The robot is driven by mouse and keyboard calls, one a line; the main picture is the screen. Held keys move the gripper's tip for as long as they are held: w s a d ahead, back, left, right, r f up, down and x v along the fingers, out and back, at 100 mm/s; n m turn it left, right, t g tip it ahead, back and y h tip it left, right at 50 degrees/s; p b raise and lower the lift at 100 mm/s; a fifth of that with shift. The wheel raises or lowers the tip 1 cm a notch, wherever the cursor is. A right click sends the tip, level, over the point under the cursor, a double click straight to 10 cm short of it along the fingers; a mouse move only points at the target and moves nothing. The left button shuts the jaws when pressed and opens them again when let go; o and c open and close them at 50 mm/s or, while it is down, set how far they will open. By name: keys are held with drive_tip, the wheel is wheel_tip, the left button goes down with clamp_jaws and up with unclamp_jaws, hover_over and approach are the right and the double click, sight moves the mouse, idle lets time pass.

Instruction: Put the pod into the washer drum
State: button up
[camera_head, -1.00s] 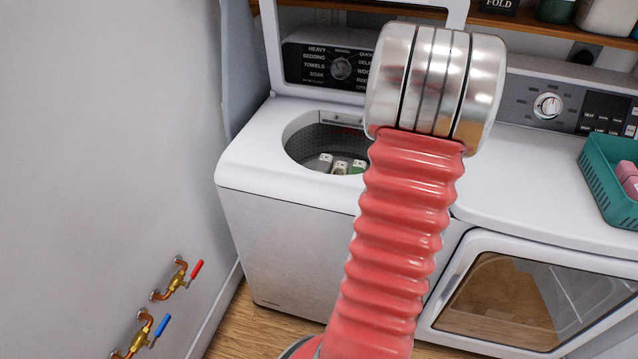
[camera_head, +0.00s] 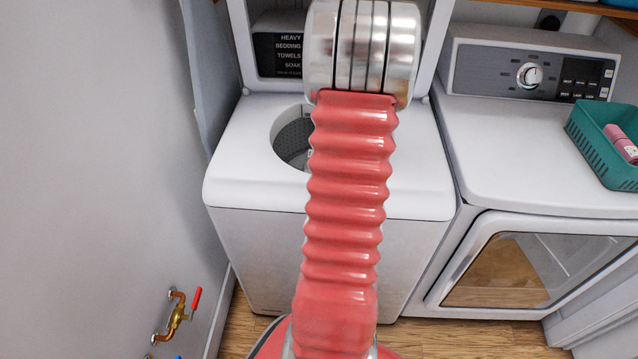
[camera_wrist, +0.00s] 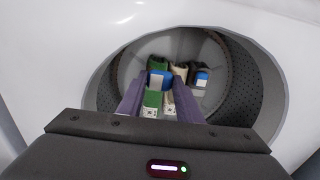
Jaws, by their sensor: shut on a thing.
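The washer (camera_head: 330,260) stands with its lid up and its round drum opening (camera_head: 292,142) uncovered. In the wrist view the drum (camera_wrist: 245,95) has a dotted grey wall and lies below my gripper (camera_wrist: 160,82). The gripper's two purple fingers are shut on a small blue and white piece, which looks like the pod (camera_wrist: 160,79). The pod hangs over the drum opening; its exact height cannot be told. My arm hides the gripper, the pod and much of the opening in the head view.
Several small green, cream and dark pieces, one with blue (camera_wrist: 202,78), lie in the drum. The dryer (camera_head: 540,150) stands at the right with a teal basket (camera_head: 590,128) of pink items on top. A wall with a red-handled tap (camera_head: 180,312) bounds the left.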

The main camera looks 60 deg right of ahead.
drive_tip(key=shift+w+a+f, duration=0.1)
drive_tip(key=shift+w+f, duration=0.3)
drive_tip(key=shift+f, duration=0.3)
wheel_tip(320, 180, down, 6)
drive_tip(key=shift+s+f, duration=0.1)
drive_tip(key=shift+f, duration=0.1)
drive_tip(key=shift+f, duration=1.75)
drive_tip(key=shift+f, duration=0.4)
drive_tip(key=o, duration=1)
